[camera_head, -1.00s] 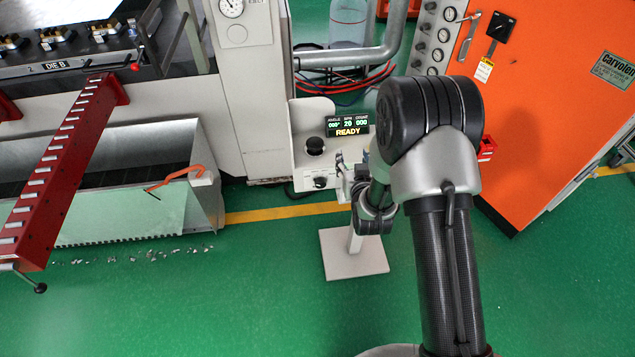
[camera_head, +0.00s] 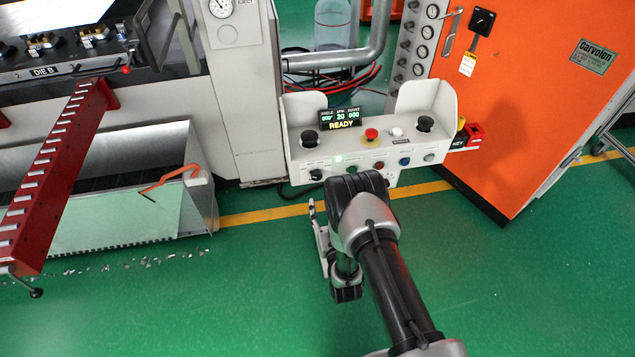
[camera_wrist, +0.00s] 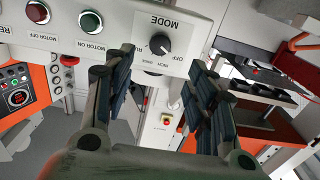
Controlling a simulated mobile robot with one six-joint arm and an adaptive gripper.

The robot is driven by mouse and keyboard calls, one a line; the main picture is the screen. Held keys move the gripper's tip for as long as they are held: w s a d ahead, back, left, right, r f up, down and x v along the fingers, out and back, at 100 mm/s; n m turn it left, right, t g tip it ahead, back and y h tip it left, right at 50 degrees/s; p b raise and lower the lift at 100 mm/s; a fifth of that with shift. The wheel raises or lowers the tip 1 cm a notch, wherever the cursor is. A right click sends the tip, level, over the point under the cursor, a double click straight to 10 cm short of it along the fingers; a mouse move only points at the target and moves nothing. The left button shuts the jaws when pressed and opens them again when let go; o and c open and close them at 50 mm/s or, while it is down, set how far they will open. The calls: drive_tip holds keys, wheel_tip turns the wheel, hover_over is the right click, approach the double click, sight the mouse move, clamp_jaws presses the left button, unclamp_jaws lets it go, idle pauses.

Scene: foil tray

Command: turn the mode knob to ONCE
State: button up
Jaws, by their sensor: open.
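The mode knob (camera_head: 317,174) is a small black knob at the lower left of the light grey control console (camera_head: 300,140). In the wrist view the knob (camera_wrist: 160,45) shows close up and upside down, beside the word MODE, with OFF, INCH, ONCE and RUN lettered around it. I cannot tell for sure which label its pointer faces. My gripper (camera_wrist: 161,72) is open and empty, its dark padded fingers on either side of the knob's line of sight, apart from it. In the head view my gripper (camera_head: 315,215) is just below the knob.
The console also carries a red mushroom button (camera_head: 371,134), black palm buttons and a READY display (camera_head: 341,119). Green (camera_wrist: 90,22) and red (camera_wrist: 38,12) motor buttons sit near the knob. An orange cabinet (camera_head: 520,110) stands right. Green floor in front is open.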

sight(317, 178)
drive_tip(key=b+x, duration=0.3)
drive_tip(key=x, duration=0.8)
drive_tip(key=shift+w+a, duration=0.1)
drive_tip(key=shift+w, duration=0.15)
drive_tip(key=shift+c, duration=0.2)
drive_tip(key=c, duration=1)
drive_tip(key=shift+c, duration=0.2)
